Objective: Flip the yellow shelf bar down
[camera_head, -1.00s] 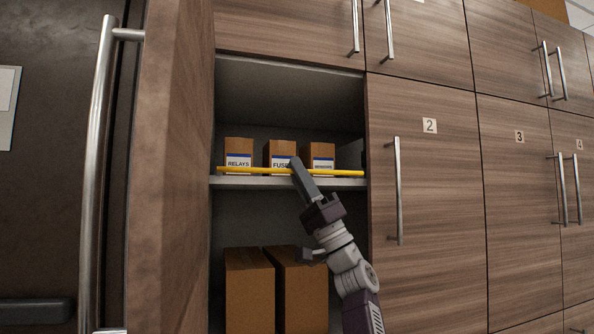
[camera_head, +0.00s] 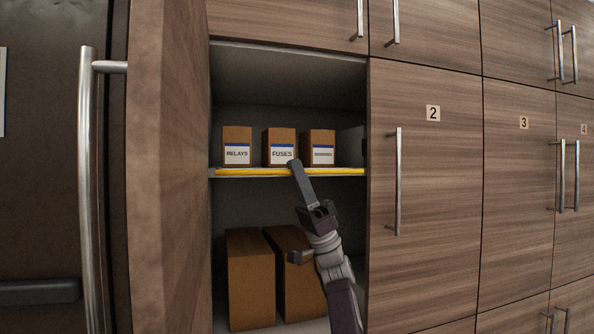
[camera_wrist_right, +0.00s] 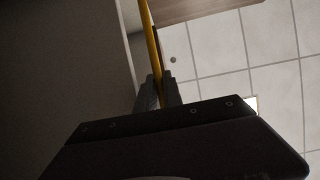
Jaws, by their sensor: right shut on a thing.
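The yellow shelf bar (camera_head: 250,172) lies along the front edge of the shelf (camera_head: 225,177) in the open cabinet, level with the shelf board and below the box labels. My right gripper (camera_head: 293,163) reaches up from below to the middle of the bar. In the right wrist view the bar (camera_wrist_right: 152,45) runs down between the two fingers, and the right gripper (camera_wrist_right: 160,85) is shut on it. My left gripper is not in view.
Three labelled boxes stand on the shelf: relays (camera_head: 237,146), fuses (camera_head: 279,142) and a third box (camera_head: 318,147). Large brown boxes (camera_head: 250,278) stand below. An open door (camera_head: 168,170) bounds the left, closed door 2 (camera_head: 435,190) the right.

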